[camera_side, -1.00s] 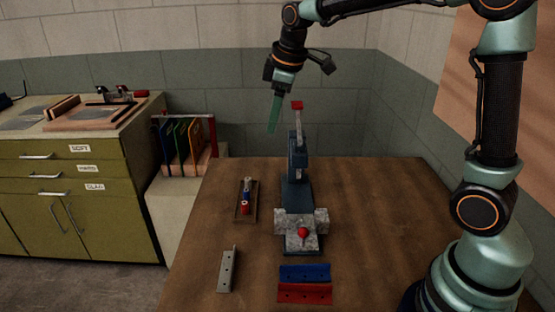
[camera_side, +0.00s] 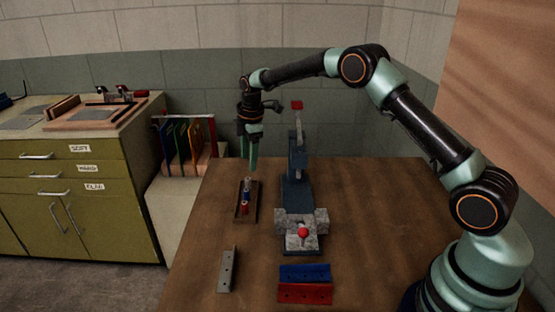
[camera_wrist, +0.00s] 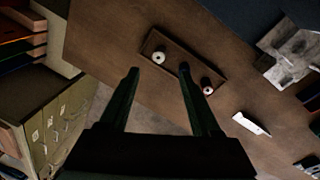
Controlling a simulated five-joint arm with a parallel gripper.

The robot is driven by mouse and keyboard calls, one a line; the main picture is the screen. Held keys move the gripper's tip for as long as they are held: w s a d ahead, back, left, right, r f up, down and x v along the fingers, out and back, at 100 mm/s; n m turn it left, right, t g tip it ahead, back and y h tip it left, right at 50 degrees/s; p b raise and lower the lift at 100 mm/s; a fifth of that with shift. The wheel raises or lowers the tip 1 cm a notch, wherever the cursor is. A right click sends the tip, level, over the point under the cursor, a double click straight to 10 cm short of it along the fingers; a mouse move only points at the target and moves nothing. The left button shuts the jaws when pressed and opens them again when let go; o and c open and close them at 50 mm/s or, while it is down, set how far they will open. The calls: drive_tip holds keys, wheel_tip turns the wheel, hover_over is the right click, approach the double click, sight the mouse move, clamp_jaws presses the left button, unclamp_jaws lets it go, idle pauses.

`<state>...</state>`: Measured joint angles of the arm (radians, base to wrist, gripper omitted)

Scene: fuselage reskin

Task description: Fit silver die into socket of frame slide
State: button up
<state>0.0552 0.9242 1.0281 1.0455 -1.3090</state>
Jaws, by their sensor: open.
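The silver die (camera_side: 248,181) stands at the far end of a small brown tray (camera_side: 237,212), with a blue die and a red die in line nearer the camera. In the wrist view the silver die (camera_wrist: 158,57) shows as a pale round top with a dark centre hole. My gripper (camera_side: 249,168) is open and empty, pointing down just above the far end of the tray. In the wrist view its fingers (camera_wrist: 159,69) lie to either side of the silver die. The blue-grey press frame (camera_side: 297,190) stands right of the tray; I cannot make out the slide's socket.
A red-topped lever (camera_side: 297,105) rises from the press. A silver angle bracket (camera_side: 228,270), a blue one (camera_side: 304,272) and a red one (camera_side: 305,293) lie in front.

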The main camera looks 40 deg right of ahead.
sight(248, 179)
drive_tip(key=shift+w+f, duration=0.2)
drive_tip(key=shift+f, duration=1.05)
drive_tip(key=shift+w+f, duration=0.2)
drive_tip(key=shift+f, duration=1.1)
drive_tip(key=shift+w+f, duration=0.2)
drive_tip(key=shift+f, duration=1.05)
clamp_jaws()
